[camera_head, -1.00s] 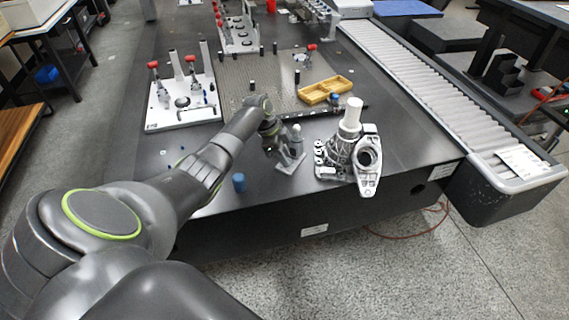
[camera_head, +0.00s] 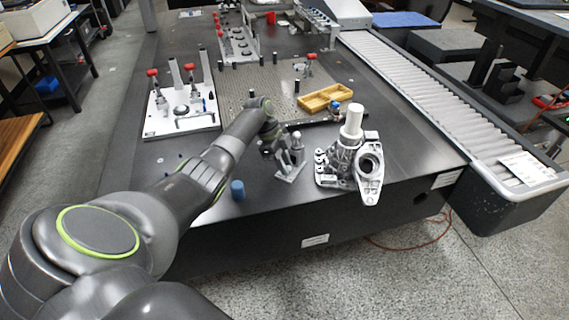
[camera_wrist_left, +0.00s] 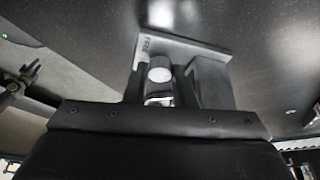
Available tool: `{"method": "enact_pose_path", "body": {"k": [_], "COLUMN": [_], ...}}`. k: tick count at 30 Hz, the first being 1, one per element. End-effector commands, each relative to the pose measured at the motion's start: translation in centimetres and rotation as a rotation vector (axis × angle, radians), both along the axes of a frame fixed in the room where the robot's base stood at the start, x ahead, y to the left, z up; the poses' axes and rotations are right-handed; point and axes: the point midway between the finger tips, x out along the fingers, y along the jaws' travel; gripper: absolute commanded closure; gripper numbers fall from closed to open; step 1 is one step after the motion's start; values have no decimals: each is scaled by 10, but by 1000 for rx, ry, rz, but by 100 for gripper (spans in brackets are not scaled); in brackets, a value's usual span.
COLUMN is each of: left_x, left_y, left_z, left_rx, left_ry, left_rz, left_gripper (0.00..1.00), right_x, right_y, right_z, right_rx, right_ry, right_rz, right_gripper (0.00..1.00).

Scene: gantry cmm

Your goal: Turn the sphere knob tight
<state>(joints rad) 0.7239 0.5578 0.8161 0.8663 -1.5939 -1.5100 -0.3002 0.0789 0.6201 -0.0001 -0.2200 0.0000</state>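The sphere stand is a small grey plate (camera_head: 291,173) near the table's front edge, with a pale sphere (camera_head: 297,136) upright on a post. In the left wrist view its plate (camera_wrist_left: 205,48) and sphere (camera_wrist_left: 160,13) show behind a pale round knob (camera_wrist_left: 159,71). My left gripper (camera_head: 284,158) is at the stand, on its left side in the head view. In the left wrist view its dark fingers (camera_wrist_left: 160,88) stand on either side of the knob. I cannot tell whether they press on it. My right gripper is not in view.
A metal casting (camera_head: 368,170) with a white cylinder (camera_head: 352,120) stands close right of the stand. A blue cylinder (camera_head: 238,190) stands to the left, beside my forearm. A yellow tray (camera_head: 325,97) and a white fixture plate (camera_head: 180,122) lie farther back. A roller conveyor (camera_head: 430,100) runs along the right.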

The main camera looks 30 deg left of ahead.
Motion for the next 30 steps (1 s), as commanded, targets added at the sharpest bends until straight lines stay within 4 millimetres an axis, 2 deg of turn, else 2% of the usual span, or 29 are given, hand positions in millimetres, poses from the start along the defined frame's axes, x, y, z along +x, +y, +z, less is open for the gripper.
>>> {"method": "enact_pose_path", "body": {"k": [2,10,14,17,30], "left_x": [0,0,-1,-2,-12], "left_y": [0,0,5,11,50], "left_z": [0,0,9,24,121], "left_rx": [0,0,1,4,4], "left_ry": [1,0,-1,-2,-2], "left_rz": [1,1,2,1,2], "left_gripper": [68,68,68,68,68], "right_x": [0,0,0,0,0], "right_y": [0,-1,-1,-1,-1], "right_z": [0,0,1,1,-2], "right_rx": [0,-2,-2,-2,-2], "right_ry": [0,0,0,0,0], "right_rz": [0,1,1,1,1], "right_gripper": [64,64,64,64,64]}}
